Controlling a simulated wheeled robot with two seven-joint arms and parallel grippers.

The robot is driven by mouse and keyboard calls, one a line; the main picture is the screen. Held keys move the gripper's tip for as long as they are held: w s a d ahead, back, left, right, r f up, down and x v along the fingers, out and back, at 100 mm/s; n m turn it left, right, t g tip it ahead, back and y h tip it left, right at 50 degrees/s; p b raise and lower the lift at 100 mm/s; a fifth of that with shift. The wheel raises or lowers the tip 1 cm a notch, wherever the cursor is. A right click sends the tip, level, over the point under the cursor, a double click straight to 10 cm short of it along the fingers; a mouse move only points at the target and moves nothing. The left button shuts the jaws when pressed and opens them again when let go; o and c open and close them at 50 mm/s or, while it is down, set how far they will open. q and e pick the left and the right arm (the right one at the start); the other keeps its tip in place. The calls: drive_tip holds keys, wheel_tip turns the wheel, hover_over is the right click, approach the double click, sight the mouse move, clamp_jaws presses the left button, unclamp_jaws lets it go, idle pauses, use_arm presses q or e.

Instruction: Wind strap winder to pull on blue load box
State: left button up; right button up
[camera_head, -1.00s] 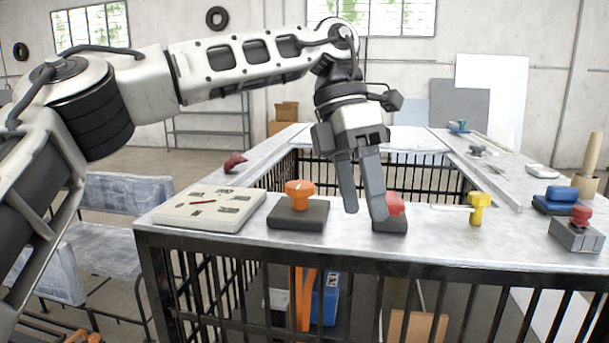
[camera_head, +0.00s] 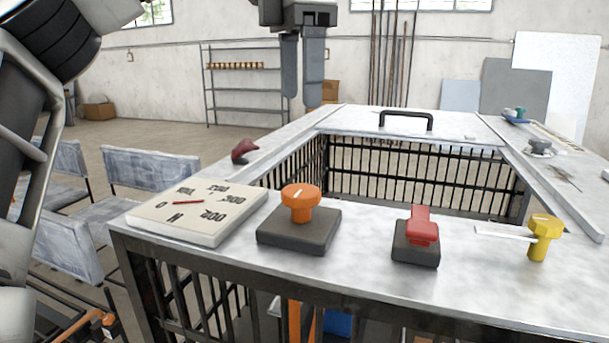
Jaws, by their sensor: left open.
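An orange knob (camera_head: 298,203) stands on a dark square base on the metal frame's top; it looks like the strap winder. An orange strap (camera_head: 307,318) hangs below it behind the front bars. The blue load box (camera_head: 338,324) shows only as a small patch beside the strap, mostly hidden by the frame's edge and cut off by the picture's bottom. My left gripper (camera_head: 301,98) is open and empty, its two fingers pointing down, high above the frame's far side and apart from the knob. My right gripper is not in view.
A white dial plate (camera_head: 200,213) with a red needle lies left of the knob. A red switch (camera_head: 423,230) and a yellow knob (camera_head: 543,235) stand to the right. A dark red piece (camera_head: 243,150) sits on the left rail. The frame's middle is an open barred well.

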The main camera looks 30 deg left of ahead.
sight(301, 190)
use_arm(q)
wheel_tip(301, 190, down, 13)
drive_tip(key=shift+w+f+b, duration=0.1)
drive_tip(key=shift+b, duration=0.95)
drive_tip(key=c, duration=1)
